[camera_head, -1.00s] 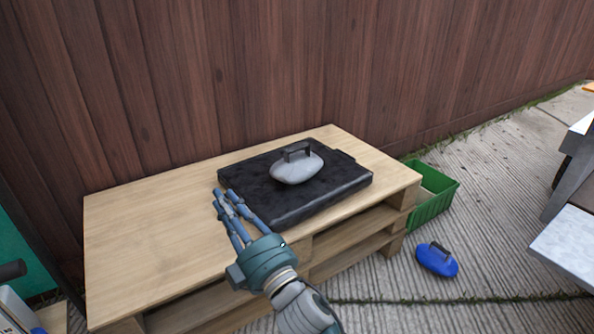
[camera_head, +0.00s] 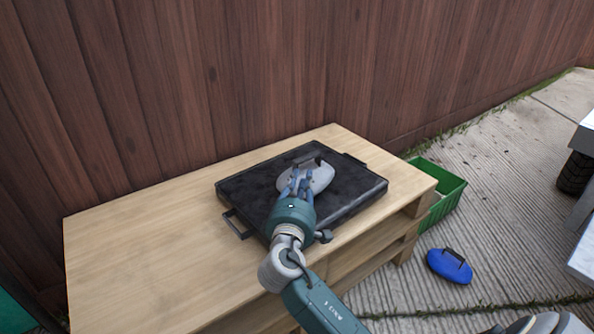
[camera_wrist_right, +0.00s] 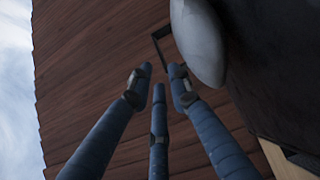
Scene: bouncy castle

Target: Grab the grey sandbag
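The grey sandbag (camera_head: 320,178) has a dark handle on top and lies on a black tray (camera_head: 354,190) on the wooden pallet table. My right gripper (camera_head: 297,181) is over the tray, in front of the bag, and its fingers overlap the bag's near left part in the head view. In the right wrist view, the fingers (camera_wrist_right: 157,76) are apart with nothing between them, and the pale bag (camera_wrist_right: 198,38) is beside them to the upper right. I cannot tell whether a finger touches it. My left gripper is not in view.
The pallet table (camera_head: 150,235) has clear space left of the tray. A brown wooden fence (camera_head: 260,75) stands behind it. A green crate (camera_head: 445,200) and a blue sandbag (camera_head: 450,265) are on the concrete ground to the right.

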